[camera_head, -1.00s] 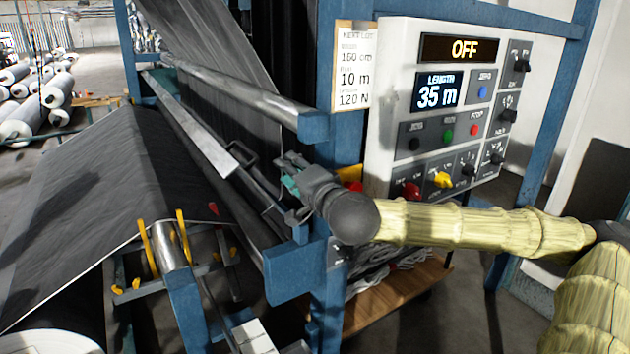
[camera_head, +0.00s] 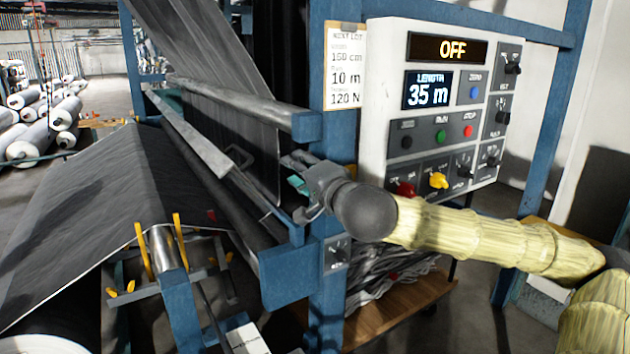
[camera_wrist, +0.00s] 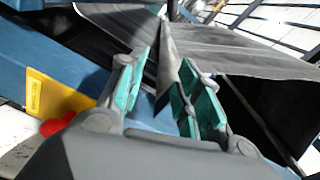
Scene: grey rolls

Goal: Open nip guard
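The nip guard (camera_head: 195,138) shows in the head view as a long pale metal strip lying along the rollers of the blue machine. A dark handle (camera_head: 241,157) stands near its closer end. My gripper (camera_head: 298,186) is just right of that handle, near the closer end of the rollers, and looks apart from it. In the wrist view, its teal-padded fingers (camera_wrist: 163,92) are spread apart. A grey edge shows in the gap, but I cannot tell whether it lies between the fingers or beyond them. The handle is not clearly seen there.
The control panel (camera_head: 440,110) reads OFF and 35 m, close above my arm. A blue post (camera_head: 329,270) stands below my gripper. A blue end block (camera_head: 287,275) lies to its left. Dark fabric (camera_head: 80,190) slopes at the left. A yellow plate (camera_wrist: 50,95) is left in the wrist view.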

